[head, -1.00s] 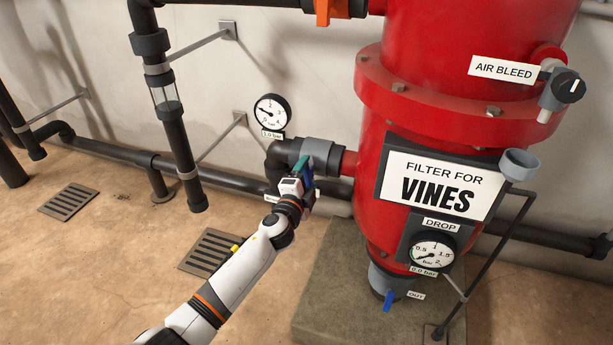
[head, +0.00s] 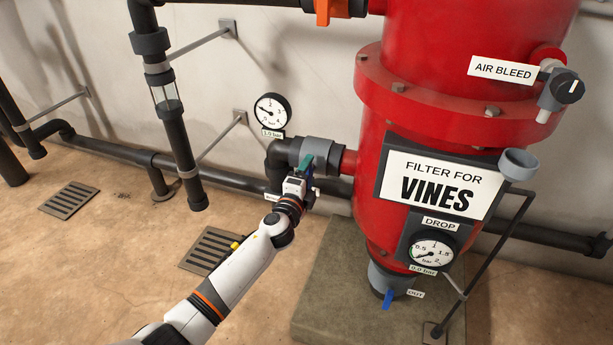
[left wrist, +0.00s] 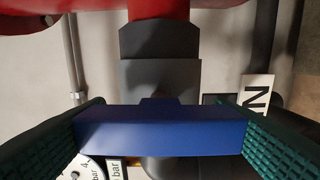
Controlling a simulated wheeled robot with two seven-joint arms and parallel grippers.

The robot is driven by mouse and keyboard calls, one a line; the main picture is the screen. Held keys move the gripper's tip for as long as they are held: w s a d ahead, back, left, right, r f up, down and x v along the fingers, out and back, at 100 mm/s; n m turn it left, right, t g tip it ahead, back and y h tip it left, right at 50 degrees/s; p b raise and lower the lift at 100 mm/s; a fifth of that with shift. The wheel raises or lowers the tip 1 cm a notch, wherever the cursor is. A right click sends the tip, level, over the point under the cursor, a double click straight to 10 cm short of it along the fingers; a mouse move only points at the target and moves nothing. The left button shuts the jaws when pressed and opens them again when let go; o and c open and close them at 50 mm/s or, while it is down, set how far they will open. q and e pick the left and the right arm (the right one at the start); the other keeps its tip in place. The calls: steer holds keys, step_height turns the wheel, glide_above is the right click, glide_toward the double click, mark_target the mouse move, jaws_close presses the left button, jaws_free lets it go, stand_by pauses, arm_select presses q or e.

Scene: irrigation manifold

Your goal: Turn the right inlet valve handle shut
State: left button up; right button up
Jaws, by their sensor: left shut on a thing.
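The blue valve handle (left wrist: 160,132) sits across the left wrist view, between the green finger pads of my left gripper (left wrist: 160,140), which is shut on it. In the head view, my left gripper (head: 306,176) is at the grey valve body (head: 322,153), on the dark pipe entering the red filter tank (head: 368,180) from the left. The handle is mostly hidden there behind the gripper. The valve body also shows beyond the handle in the left wrist view (left wrist: 160,80). A white label (left wrist: 257,97) beside it is partly cut off. My right gripper is out of view.
A pressure gauge (head: 272,111) hangs just above left of the valve. An orange handle (head: 322,12) is on the upper pipe. A blue handle (head: 388,298) marks the outlet below the tank. A concrete plinth (head: 325,300) supports the tank. Floor grates (head: 208,250) lie left.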

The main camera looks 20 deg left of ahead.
arm_select(q)
steer(key=o, duration=1)
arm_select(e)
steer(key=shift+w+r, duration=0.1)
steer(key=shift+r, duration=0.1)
arm_select(q)
steer(key=shift+s, duration=0.25)
steer(key=s, duration=0.5)
steer(key=s+p, duration=0.1)
steer(key=s, duration=0.5)
steer(key=shift+s+a, duration=0.2)
steer(key=shift+s, duration=0.05)
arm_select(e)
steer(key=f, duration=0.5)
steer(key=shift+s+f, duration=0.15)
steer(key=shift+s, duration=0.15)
arm_select(q)
steer(key=shift+f, duration=0.1)
